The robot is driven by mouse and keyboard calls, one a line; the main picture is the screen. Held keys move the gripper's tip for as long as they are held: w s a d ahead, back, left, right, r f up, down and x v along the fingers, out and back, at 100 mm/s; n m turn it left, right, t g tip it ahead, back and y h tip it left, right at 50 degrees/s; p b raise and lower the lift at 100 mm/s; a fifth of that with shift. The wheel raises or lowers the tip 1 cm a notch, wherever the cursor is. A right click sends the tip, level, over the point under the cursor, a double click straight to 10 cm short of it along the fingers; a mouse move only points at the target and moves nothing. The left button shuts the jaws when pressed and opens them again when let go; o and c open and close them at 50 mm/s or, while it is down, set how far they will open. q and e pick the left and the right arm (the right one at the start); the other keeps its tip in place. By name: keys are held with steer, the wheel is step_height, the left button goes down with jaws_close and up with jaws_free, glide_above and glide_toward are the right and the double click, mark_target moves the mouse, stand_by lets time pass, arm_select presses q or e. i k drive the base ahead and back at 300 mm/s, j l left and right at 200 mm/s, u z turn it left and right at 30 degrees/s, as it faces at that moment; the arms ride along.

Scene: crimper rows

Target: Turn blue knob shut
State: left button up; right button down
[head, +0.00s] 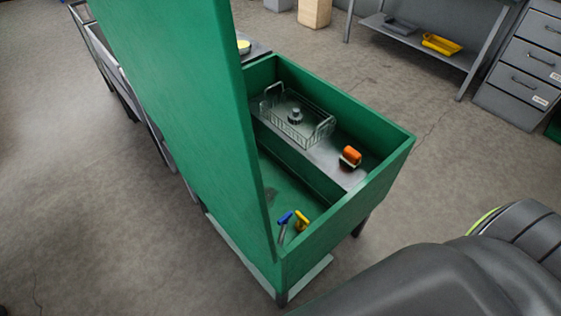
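A small blue piece (285,217), like a handle or lever, stands at the near end inside a green open-topped bin (345,222). It sits on what looks like a grey stem, just left of a similar yellow piece (301,221). It is too small to tell whether it is turned open or shut. No other blue knob shows. Neither of my grippers is in view, and nothing touches the blue piece.
A tall green panel (170,90) rises along the bin's left side. On the bin's inner shelf are a wire basket (303,130) with a grey part (295,116) and an orange-topped block (351,156). Grey drawers (525,65) stand back right. Floor on the left is clear.

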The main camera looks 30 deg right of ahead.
mark_target(283, 219)
steer(key=z, duration=0.85)
steer(key=u, duration=0.3)
